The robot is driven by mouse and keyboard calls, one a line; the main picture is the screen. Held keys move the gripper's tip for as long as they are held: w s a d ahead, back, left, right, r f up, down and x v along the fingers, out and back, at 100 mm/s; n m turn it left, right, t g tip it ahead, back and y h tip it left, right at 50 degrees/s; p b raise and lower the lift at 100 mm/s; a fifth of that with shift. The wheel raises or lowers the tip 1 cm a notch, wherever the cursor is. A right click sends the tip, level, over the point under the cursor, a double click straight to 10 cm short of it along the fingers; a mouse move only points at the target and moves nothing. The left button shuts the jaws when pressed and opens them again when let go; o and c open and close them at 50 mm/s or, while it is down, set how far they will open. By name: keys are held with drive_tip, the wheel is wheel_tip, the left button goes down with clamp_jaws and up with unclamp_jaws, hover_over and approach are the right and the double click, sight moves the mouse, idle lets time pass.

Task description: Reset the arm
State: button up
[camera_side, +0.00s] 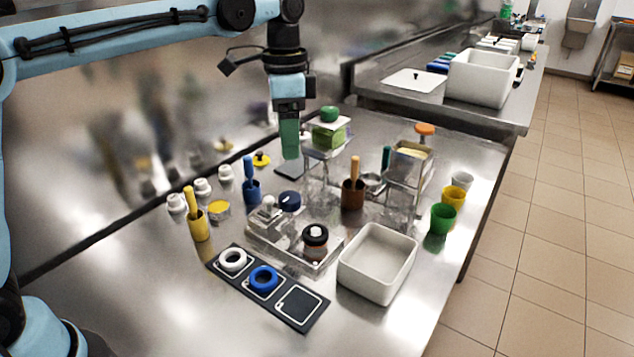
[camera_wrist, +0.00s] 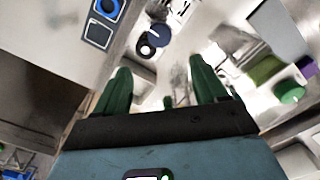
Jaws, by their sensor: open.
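My gripper (camera_side: 290,150) hangs from my arm above the back of the steel table, with its green fingers pointing down. In the wrist view my gripper (camera_wrist: 160,68) shows two green fingers spread apart with nothing held between them. It is beside a clear stand bearing a green-filled container with a green lid (camera_side: 329,114). The fingers look clear of everything on the table, though the exact gap to the stand cannot be told.
A black mat (camera_side: 299,305) holds a white ring (camera_side: 232,260) and a blue ring (camera_side: 263,278). A white bin (camera_side: 378,262) stands at the front right. Several cups, tools and clear stands crowd the middle. Bare steel shows at the front left.

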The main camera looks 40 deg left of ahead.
drive_tip(key=s+a+f+n+t, duration=0.3)
drive_tip(key=s+f+n, duration=0.1)
drive_tip(key=s, duration=0.4)
drive_tip(key=s+a+f+n+t, duration=0.3)
drive_tip(key=s+f+n+t, duration=0.1)
drive_tip(key=s, duration=0.3)
drive_tip(key=shift+s+a+n, duration=0.15)
drive_tip(key=shift+s+n, duration=0.25)
drive_tip(key=shift+n, duration=0.2)
